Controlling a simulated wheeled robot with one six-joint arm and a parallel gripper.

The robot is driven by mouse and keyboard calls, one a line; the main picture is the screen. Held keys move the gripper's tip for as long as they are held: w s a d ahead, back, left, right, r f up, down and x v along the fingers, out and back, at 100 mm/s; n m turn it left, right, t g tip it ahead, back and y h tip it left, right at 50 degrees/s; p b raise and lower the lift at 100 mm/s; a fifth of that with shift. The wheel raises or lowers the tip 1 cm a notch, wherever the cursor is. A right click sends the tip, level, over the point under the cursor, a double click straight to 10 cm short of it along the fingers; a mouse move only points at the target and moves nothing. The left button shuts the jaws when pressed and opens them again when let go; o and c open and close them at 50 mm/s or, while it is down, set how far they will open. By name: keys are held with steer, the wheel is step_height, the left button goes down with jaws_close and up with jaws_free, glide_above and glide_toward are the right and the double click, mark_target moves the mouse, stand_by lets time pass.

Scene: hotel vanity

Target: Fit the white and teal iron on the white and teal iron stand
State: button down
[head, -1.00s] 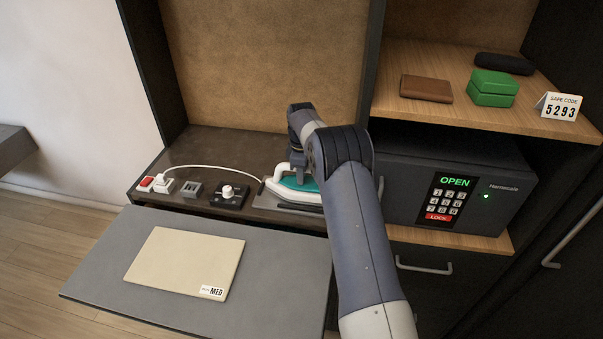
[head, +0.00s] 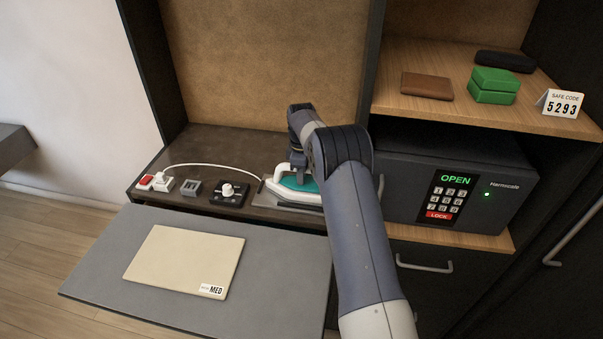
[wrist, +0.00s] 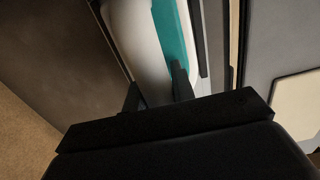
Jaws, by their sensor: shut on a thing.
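The white and teal iron (head: 296,184) is on the dark shelf, at or just above the iron stand (head: 268,200), whose flat plate shows along the iron's front and left. I cannot tell whether the iron touches the plate. My gripper (head: 297,160) is shut on the iron from above. The wrist view shows the iron's white and teal body (wrist: 165,45) in front of my gripper (wrist: 158,90), with a dark finger on each side of a white part. My arm hides the iron's right end and part of the stand.
A white cord runs left from the iron to a plug at a red switch (head: 145,182). A grey socket block (head: 191,187) and a dial box (head: 229,193) stand left of the stand. A grey board (head: 100,270) with a beige pad (head: 185,260) lies in front. The safe (head: 400,190) stands right.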

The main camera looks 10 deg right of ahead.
steer(key=shift+f, duration=0.15)
steer(key=c, duration=1.3)
jaws_free()
steer(key=shift+o, duration=1)
steer(key=shift+s+f, duration=0.1)
steer(key=shift+f, duration=0.05)
step_height(320, 180, up, 11)
steer(key=shift+r+b, duration=0.1)
steer(key=shift+b, duration=0.95)
step_height(320, 180, down, 11)
steer(key=shift+f+p, duration=0.1)
steer(key=shift+p, duration=0.85)
steer(key=shift+r, duration=0.4)
